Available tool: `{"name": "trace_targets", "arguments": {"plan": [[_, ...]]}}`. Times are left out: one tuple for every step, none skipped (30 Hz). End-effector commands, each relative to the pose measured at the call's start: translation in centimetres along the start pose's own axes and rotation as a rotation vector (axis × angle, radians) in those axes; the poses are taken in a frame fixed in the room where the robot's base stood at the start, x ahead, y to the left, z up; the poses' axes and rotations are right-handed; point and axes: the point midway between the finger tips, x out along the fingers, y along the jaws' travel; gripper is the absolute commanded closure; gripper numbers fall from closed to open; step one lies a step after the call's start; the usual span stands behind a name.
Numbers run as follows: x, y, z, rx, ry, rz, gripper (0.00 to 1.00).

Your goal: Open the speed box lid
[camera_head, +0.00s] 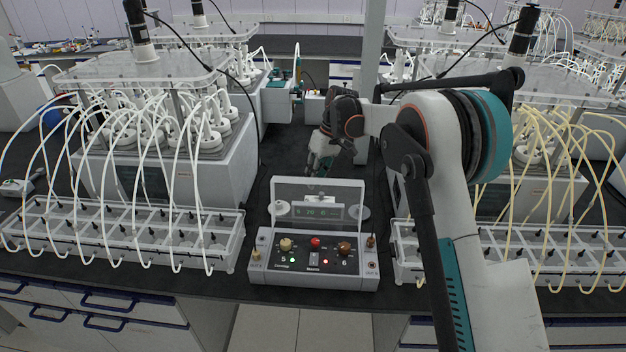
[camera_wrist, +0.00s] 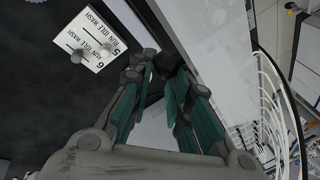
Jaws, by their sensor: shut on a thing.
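The speed box (camera_head: 313,262) stands at the front of the dark bench in the head view. Its top carries a red button, a tan knob, a brown knob and small lit lamps. Its clear lid (camera_head: 318,190) stands raised, roughly upright, at the back of the box, and a small display shows through it. My gripper (camera_head: 318,168) is at the lid's top edge, on its far side.
A white tube rack (camera_head: 125,235) stands left of the box and another rack (camera_head: 510,250) stands right, both with many looping tubes. Reactors stand behind them. A white label plate (camera_wrist: 90,45) with toggles lies on the dark surface in the wrist view.

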Motion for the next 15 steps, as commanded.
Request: {"name": "trace_targets", "arguments": {"plan": [[-0.09, 1.73, 0.81, 0.015, -0.012, 0.017, 1.0], [-0.07, 1.82, 0.73, 0.015, -0.012, 0.017, 1.0], [-0.04, 1.93, 0.63, 0.015, -0.012, 0.016, 1.0], [-0.01, 2.0, 0.57, 0.015, -0.013, 0.016, 1.0], [0.02, 2.07, 0.52, 0.015, -0.013, 0.016, 1.0], [0.05, 2.14, 0.45, 0.015, -0.013, 0.016, 1.0], [0.07, 2.19, 0.42, 0.015, -0.013, 0.017, 1.0], [0.08, 2.22, 0.39, 0.015, -0.012, 0.016, 1.0], [0.09, 2.26, 0.35, 0.014, -0.012, 0.017, 1.0], [0.09, 2.28, 0.34, 0.014, -0.012, 0.017, 1.0], [0.1, 2.29, 0.32, 0.014, -0.012, 0.017, 1.0], [0.1, 2.3, 0.31, 0.014, -0.012, 0.017, 1.0], [0.09, 2.31, 0.3, 0.014, -0.012, 0.017, 1.0], [0.09, 2.31, 0.3, 0.014, -0.012, 0.017, 1.0], [0.09, 2.31, 0.29, 0.014, -0.012, 0.017, 1.0]]}}
